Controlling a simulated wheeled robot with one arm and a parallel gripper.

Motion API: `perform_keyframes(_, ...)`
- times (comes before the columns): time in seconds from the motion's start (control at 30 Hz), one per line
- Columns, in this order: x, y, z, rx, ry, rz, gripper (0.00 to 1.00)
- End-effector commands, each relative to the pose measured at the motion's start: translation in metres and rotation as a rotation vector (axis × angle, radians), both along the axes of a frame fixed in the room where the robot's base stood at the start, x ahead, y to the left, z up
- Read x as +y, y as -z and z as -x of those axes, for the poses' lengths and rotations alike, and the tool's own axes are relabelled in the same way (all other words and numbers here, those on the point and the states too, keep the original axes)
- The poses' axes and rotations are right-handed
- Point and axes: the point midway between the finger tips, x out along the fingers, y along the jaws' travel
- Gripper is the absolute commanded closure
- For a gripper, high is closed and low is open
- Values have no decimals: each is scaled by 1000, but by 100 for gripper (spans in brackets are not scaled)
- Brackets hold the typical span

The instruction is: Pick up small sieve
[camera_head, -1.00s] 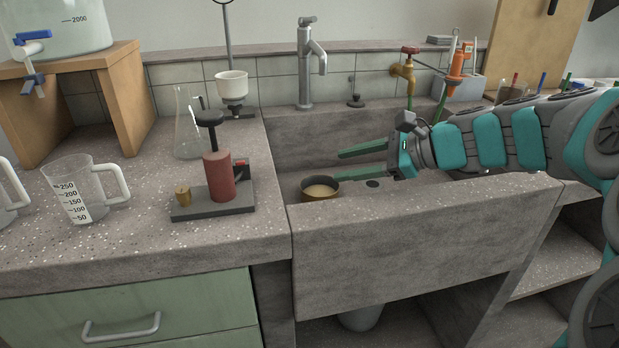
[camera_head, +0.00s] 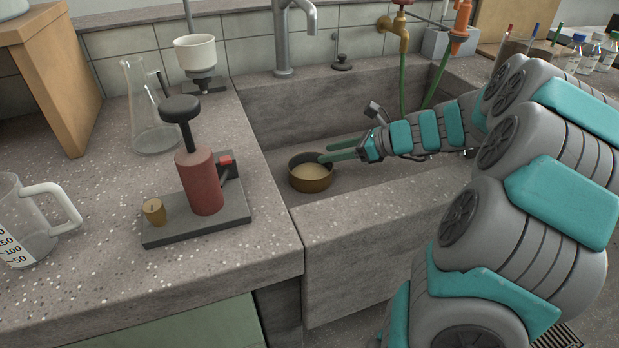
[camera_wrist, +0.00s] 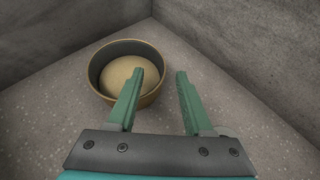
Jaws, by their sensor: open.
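The small sieve (camera_head: 311,183) is a round brass-coloured pan with a pale mesh bottom. It sits upright on the floor of the stone sink, near its left wall. In the wrist view the sieve (camera_wrist: 97,86) lies ahead and to the left. My gripper (camera_head: 325,153) is inside the sink, its green fingers apart and empty, reaching in from the right. In the wrist view my gripper (camera_wrist: 159,72) has its left finger overlapping the sieve's right side and its right finger over bare sink floor. I cannot tell whether the left finger touches the rim.
The sink's front wall (camera_head: 375,225) and back wall (camera_head: 300,105) bound the space closely. A tap (camera_head: 284,40) and a drain plug (camera_head: 342,62) stand behind. A red cylinder device (camera_head: 202,183) and a glass flask (camera_head: 150,125) stand on the left counter.

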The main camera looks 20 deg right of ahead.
Motion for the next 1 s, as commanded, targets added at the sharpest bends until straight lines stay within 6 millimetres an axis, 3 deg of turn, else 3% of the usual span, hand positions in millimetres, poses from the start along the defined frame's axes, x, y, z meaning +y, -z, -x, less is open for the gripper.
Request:
perform_keyframes(0.03, 5, 9, -4, 0, -3, 2, 49)
perform_keyframes(0.23, 22, 20, -20, 0, -5, 3, 49)
perform_keyframes(0.6, 28, 20, -27, 0, -1, 0, 49)
perform_keyframes(1.0, 28, 20, -27, -1, -2, 1, 93)
